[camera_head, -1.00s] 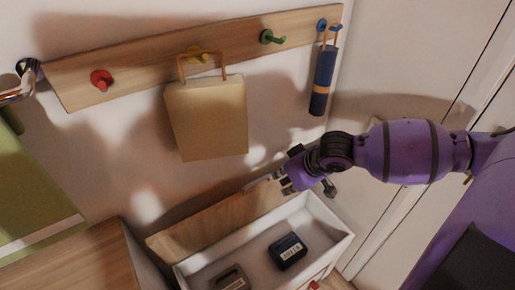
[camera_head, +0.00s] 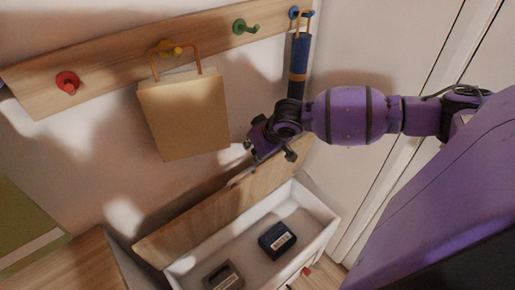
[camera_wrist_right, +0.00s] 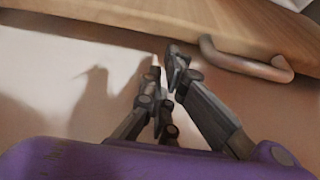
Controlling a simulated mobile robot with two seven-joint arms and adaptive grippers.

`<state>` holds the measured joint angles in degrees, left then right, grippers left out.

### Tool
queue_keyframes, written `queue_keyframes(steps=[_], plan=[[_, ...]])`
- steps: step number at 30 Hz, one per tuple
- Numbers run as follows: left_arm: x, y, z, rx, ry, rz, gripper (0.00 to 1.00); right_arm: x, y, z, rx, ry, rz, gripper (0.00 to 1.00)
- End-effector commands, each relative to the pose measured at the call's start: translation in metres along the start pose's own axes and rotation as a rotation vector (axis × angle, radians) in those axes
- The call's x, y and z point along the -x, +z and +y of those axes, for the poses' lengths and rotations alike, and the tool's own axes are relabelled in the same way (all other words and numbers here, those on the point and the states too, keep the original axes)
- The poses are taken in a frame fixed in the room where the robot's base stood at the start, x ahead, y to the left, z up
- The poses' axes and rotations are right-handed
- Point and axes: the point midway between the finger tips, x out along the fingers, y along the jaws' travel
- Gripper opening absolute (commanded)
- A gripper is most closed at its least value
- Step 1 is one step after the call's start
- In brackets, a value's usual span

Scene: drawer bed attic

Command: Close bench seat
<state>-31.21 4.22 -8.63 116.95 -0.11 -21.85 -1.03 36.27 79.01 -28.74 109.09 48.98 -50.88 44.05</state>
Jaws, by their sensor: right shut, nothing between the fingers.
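The bench seat is a white box (camera_head: 318,232) with its wooden lid (camera_head: 185,225) raised and leaning back towards the wall. My right gripper (camera_head: 252,160) is at the upper right edge of the lid, near the wall. In the right wrist view my right gripper (camera_wrist_right: 166,62) is shut and empty, its fingertips close to the lid's edge (camera_wrist_right: 130,38). Whether they touch it I cannot tell. A metal handle (camera_wrist_right: 245,62) on the wood is to the right of the fingertips. My left gripper is not in view.
A dark blue box (camera_head: 277,240) and a grey item (camera_head: 223,277) lie inside the bench. A yellowish bag (camera_head: 185,115) and a blue rolled item (camera_head: 298,68) hang from the wall rack (camera_head: 120,72). A wooden surface (camera_head: 75,262) stands at the left.

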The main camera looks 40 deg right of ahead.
Motion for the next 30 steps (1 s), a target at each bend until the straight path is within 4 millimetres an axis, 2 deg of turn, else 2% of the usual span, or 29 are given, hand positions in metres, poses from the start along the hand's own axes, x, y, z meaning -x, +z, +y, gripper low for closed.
queue_keyframes(steps=[13,19,26,30], plan=[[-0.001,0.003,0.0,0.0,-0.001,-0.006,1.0,-0.003,0.0,0.0,0.0,0.0,0.002,0.0],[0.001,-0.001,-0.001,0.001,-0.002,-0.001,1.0,0.001,0.007,-0.001,0.0,-0.002,0.02,0.0],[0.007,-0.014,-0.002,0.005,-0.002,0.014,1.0,0.011,0.03,0.0,-0.003,-0.002,0.087,0.0],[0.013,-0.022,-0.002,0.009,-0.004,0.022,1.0,0.018,0.051,-0.001,-0.007,-0.003,0.149,0.0]])
